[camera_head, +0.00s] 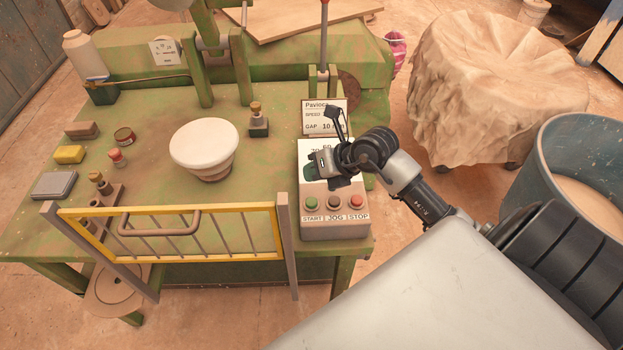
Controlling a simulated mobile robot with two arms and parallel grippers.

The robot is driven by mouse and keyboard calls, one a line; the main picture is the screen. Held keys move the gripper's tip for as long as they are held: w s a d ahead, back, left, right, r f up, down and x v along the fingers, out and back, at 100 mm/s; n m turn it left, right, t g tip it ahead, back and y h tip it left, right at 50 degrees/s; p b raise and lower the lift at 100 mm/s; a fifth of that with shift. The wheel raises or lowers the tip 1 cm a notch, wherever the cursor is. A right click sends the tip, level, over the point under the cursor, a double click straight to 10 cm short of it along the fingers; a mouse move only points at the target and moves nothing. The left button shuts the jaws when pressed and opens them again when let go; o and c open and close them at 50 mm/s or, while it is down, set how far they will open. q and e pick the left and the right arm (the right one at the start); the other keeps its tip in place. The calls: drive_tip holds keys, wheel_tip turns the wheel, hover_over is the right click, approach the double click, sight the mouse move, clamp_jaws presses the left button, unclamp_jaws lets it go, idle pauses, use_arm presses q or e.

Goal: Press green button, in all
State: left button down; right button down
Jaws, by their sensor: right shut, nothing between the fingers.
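The green button (311,203) is on the left of the front row of a control box, above the label START. A brown JOG button (334,202) and a red STOP button (356,201) sit to its right. The control box (335,232) stands at the right front of the green table. My right gripper (322,165) is shut and empty. It is over the upper part of the box, farther back than the button row, and hides part of the box's top face. The green button is uncovered. My left gripper is not in view.
A yellow-framed guard (280,232) with bars stands along the table's front, left of the box. A white bowl-like piece (204,143) sits mid-table. A sign (325,117) stands behind the box. A blue drum (575,150) and a cloth-covered heap (480,85) are at right.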

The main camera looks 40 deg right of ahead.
sight(313, 200)
wheel_tip(313, 200, down, 5)
drive_tip(key=b, duration=0.3)
drive_tip(key=shift+f, duration=0.2)
drive_tip(key=shift+f+b, duration=0.35)
drive_tip(key=shift+b, duration=0.15)
idle(1.2)
drive_tip(key=shift+f, duration=0.4)
